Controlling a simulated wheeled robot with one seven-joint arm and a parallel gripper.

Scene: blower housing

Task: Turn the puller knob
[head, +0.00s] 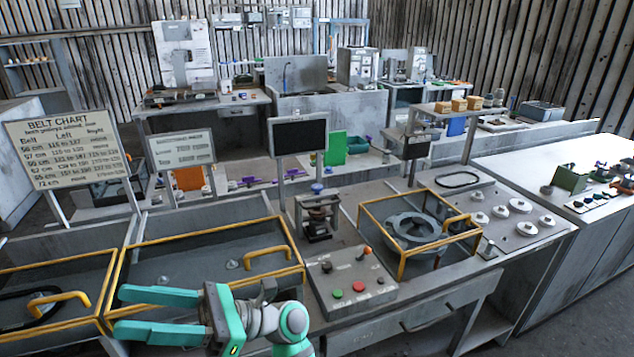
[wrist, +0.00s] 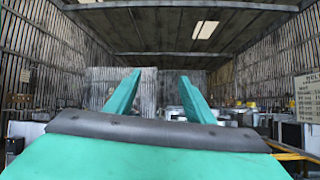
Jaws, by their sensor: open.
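A small dark press-like frame (head: 317,215) stands on the middle bench in the head view, with a blue knob (head: 317,187) on its top. It looks like the puller, though no label is readable on it. My gripper (head: 118,312) is at the lower left of the head view, its teal fingers spread and pointing left, above the front of the yellow-railed trays. It is open and empty, well to the left of and nearer than the press-like frame. The wrist view shows both fingers (wrist: 158,82) apart, with only the distant room between them.
A control box (head: 350,285) with green and red buttons and an orange-topped lever sits in front of the frame. Yellow-railed guards (head: 205,235) lie to the left. A yellow cage (head: 402,270) surrounds a round housing (head: 412,230) to the right. A dark screen (head: 300,136) stands behind.

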